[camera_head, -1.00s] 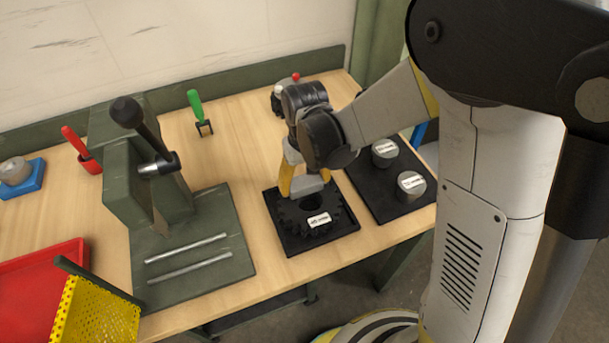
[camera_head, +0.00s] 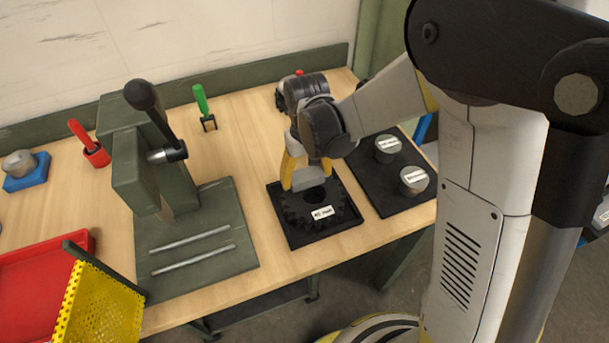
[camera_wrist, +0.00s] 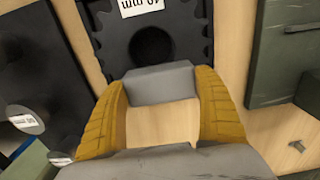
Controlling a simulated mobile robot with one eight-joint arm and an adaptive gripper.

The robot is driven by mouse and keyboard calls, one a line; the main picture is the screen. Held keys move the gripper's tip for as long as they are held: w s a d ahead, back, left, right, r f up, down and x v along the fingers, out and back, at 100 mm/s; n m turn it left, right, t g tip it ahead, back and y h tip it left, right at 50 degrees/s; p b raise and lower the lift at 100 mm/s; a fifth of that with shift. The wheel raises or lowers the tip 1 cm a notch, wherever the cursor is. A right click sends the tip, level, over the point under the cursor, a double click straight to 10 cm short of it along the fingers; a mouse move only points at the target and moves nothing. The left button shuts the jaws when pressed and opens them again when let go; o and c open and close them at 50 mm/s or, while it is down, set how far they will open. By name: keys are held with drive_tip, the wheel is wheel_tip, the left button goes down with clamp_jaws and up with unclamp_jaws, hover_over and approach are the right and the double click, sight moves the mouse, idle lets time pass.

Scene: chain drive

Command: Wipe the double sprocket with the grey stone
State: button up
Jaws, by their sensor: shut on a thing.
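The double sprocket (camera_head: 345,210) is a dark toothed wheel with a round bore and a white label, lying flat on a black square tray (camera_head: 301,241). It also shows in the wrist view (camera_wrist: 185,40). My gripper (camera_head: 305,180) is over the sprocket's far side, pointing down, its yellow fingers shut on the grey stone (camera_head: 312,179). In the wrist view, the stone (camera_wrist: 160,83) is a grey block between the fingertips (camera_wrist: 160,90), beside the bore. I cannot tell whether it touches the sprocket. The stone hides part of the sprocket.
A green lever press (camera_head: 150,165) stands on the left, its base bearing two rods. Two labelled metal cylinders (camera_head: 415,181) are on a black mat (camera_head: 378,193) at right. A green-handled tool (camera_head: 202,103) stands behind. A red tray (camera_head: 40,270) and yellow perforated bin (camera_head: 100,308) are front left.

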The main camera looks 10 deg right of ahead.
drive_tip(key=r+p, duration=0.1)
drive_tip(key=r, duration=0.3)
drive_tip(key=shift+w+p, duration=0.2)
drive_tip(key=shift+p, duration=0.15)
drive_tip(key=shift+r+p, duration=1.5)
drive_tip(key=shift+r, duration=0.75)
drive_tip(key=shift+c, duration=0.2)
drive_tip(key=shift+f, duration=0.1)
drive_tip(key=shift+o, duration=0.2)
drive_tip(key=shift+d+f+b, duration=0.15)
drive_tip(key=shift+f+b, duration=0.2)
drive_tip(key=shift+b, duration=0.9)
drive_tip(key=shift+d+f+b, duration=0.15)
drive_tip(key=shift+d+b, duration=0.1)
drive_tip(key=shift+b, duration=0.8)
drive_tip(key=shift+c, duration=0.2)
